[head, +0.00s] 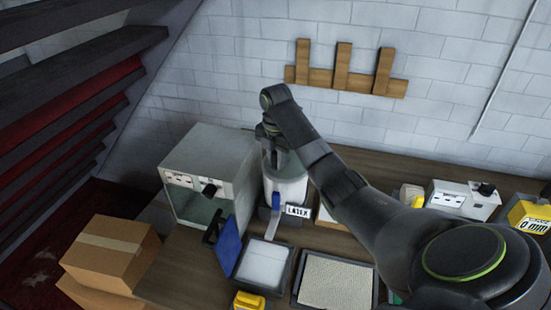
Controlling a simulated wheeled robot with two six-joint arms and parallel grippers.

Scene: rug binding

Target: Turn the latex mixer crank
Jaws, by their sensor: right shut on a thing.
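The latex mixer (287,188) is a pale cylinder with a "LATEX" label and a blue-handled spout at its front. It stands on the workbench right of a grey cabinet. My right arm reaches in from the lower right, and my right gripper (270,132) is at the top of the mixer, shut on the crank. The crank itself is mostly hidden by the gripper and wrist, so its angle cannot be told. My left gripper is not in view.
The grey cabinet (210,165) stands close left of the mixer. A white-filled tray (264,264) and a tray with a woven mat (335,284) lie in front. A blue panel (229,247) leans nearby. Cardboard boxes (110,252) sit at left; white machines (461,200) stand at right.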

